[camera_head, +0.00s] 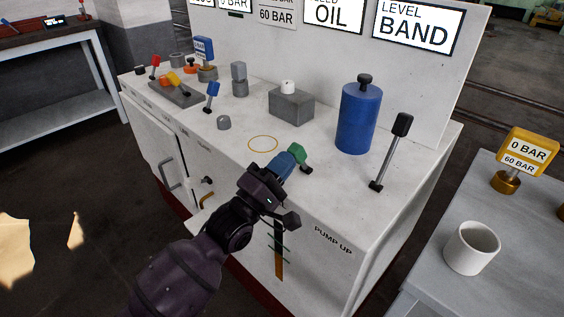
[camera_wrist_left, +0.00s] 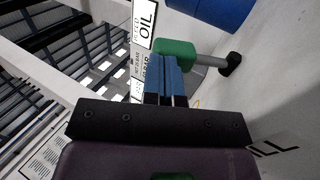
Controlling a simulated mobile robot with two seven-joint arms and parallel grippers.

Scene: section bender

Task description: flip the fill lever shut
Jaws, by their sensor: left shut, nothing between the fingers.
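The fill lever has a green handle (camera_head: 297,152). In the left wrist view the handle (camera_wrist_left: 176,50) joins a grey rod that runs right to a black pivot (camera_wrist_left: 231,64) on the white surface. Part of a label, ending in "ILL", shows near it. My left gripper (camera_head: 284,162) is at the front edge of the bench top, its blue fingers closed together with nothing between them. In the left wrist view the fingertips (camera_wrist_left: 167,66) are right at the green handle; I cannot tell whether they touch it. My right gripper is not in view.
A blue cylinder (camera_head: 358,117) with a black knob and a black-handled lever (camera_head: 391,151) stand right of the green handle. A grey block (camera_head: 291,106) with a white cap is behind. A white mug (camera_head: 471,248) and a yellow gauge (camera_head: 526,155) are on the right-hand table.

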